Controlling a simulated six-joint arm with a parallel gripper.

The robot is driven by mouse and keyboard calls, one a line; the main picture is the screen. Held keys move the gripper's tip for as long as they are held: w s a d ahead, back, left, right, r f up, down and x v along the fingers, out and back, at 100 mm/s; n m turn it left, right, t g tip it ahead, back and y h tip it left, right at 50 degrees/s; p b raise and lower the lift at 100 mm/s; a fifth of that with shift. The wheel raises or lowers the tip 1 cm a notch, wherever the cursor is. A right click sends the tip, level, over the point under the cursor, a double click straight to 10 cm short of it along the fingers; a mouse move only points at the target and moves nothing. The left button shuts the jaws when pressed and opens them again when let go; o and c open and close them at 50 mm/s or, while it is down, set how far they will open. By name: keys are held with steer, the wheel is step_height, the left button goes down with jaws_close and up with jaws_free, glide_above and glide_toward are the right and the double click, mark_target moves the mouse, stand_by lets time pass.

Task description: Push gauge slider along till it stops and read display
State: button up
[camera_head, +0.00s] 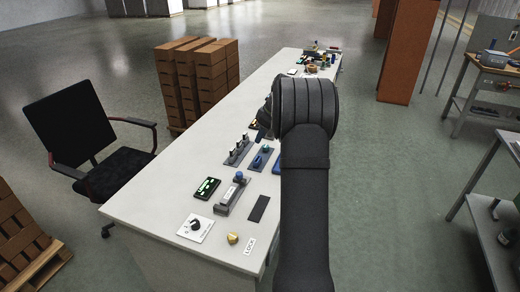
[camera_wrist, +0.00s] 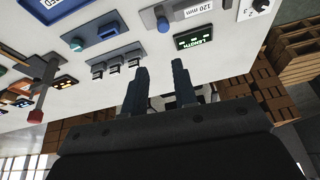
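The gauge (camera_head: 230,197) is a grey rail on the white table with a blue slider knob (camera_head: 240,174) at its far end. In the wrist view, the gauge is partly cut off at the top edge, with a "120 mm" label (camera_wrist: 195,9) and the blue knob (camera_wrist: 163,23). The black display (camera_head: 207,187) stands beside it with green characters. The wrist view shows "LENGTH" on this display (camera_wrist: 194,41); its value is unreadable. My gripper (camera_wrist: 159,68) is open and empty, apart from the gauge. In the head view my arm largely hides it.
A dial panel (camera_head: 194,228), a brass knob (camera_head: 232,238) and a black strip (camera_head: 259,208) lie near the gauge. A chair (camera_head: 88,150) and brick stacks stand left of the table.

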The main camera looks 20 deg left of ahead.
mark_target(239, 178)
steer(key=a+f+m, duration=0.1)
steer(key=m, duration=0.1)
steer(key=w+a+f+m+h, duration=0.1)
steer(key=f+m, duration=0.1)
steer(key=a+f+m+t, duration=0.1)
steer(key=a+f+m, duration=0.1)
steer(key=shift+w+f+h, duration=0.1)
steer(key=shift+w+h, duration=0.1)
steer(key=shift+h, duration=0.2)
jaws_close()
steer(key=w+a+f+m, duration=0.1)
steer(key=a+f+m, duration=0.1)
steer(key=f, duration=0.3)
steer(key=w+a+f+m+t+h, duration=0.1)
steer(key=w+a+f+m, duration=0.1)
steer(key=f, duration=0.3)
steer(key=w+a+f+m+t, duration=0.1)
steer(key=a+f+m, duration=0.2)
steer(key=f+m, duration=0.1)
steer(key=shift+w+a+f, duration=0.15)
steer(key=shift+w+f, duration=0.15)
steer(key=shift+f, duration=0.3)
steer(key=shift+s+d+r, duration=0.15)
steer(key=shift+s, duration=0.4)
steer(key=shift+s+d+r, duration=0.1)
steer(key=shift+s, duration=0.4)
steer(key=shift+s+d, duration=0.25)
steer(key=shift+s, duration=0.7)
